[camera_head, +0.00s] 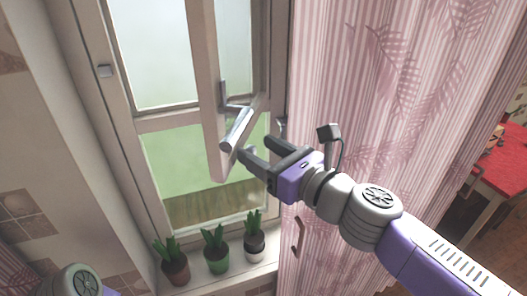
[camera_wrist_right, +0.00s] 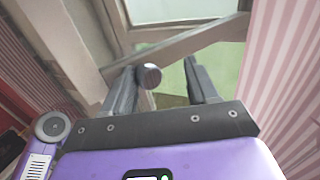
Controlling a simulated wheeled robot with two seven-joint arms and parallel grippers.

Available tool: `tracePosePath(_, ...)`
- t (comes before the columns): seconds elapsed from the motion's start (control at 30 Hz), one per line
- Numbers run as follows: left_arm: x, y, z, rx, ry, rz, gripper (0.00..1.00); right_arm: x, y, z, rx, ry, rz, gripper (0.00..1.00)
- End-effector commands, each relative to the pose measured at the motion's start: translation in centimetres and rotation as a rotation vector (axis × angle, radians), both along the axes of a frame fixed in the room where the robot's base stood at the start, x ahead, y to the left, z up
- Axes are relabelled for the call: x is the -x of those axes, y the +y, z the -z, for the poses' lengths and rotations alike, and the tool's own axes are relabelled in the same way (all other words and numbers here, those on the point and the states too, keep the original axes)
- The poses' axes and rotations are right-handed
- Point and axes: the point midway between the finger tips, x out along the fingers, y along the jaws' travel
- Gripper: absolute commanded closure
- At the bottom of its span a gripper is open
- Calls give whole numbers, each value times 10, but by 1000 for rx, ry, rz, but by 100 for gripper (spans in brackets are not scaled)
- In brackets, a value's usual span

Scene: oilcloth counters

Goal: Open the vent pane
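The vent pane (camera_head: 235,40) is the upper right part of the window. Its bottom rail (camera_head: 248,120) stands out at an angle from the frame, so the pane looks partly ajar. A silver lever handle (camera_head: 237,130) on its stile points down and to the left. My right gripper (camera_head: 256,148) is open beside the handle's lower end. In the right wrist view the round end of the handle (camera_wrist_right: 149,76) appears between the spread fingers, nearer the left one; contact cannot be told. My left gripper is out of view; only part of my left arm shows at lower left.
Three potted plants, one being the green pot (camera_head: 216,259), stand on the sill below. A striped pink curtain (camera_head: 400,80) hangs close at the right of the window. A red table (camera_head: 503,160) is at the far right.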

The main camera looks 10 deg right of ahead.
Motion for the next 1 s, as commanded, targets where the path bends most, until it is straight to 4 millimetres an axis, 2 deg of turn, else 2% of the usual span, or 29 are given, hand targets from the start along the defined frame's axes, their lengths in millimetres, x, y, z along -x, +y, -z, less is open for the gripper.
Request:
tracePosePath(0.47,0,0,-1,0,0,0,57,3,-2,0,1,0,1,45)
tracePosePath(0.83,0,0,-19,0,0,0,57,47,-27,-2,1,-2,2,45)
tracePosePath(1.0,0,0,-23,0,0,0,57,61,-36,-1,1,-2,2,45)
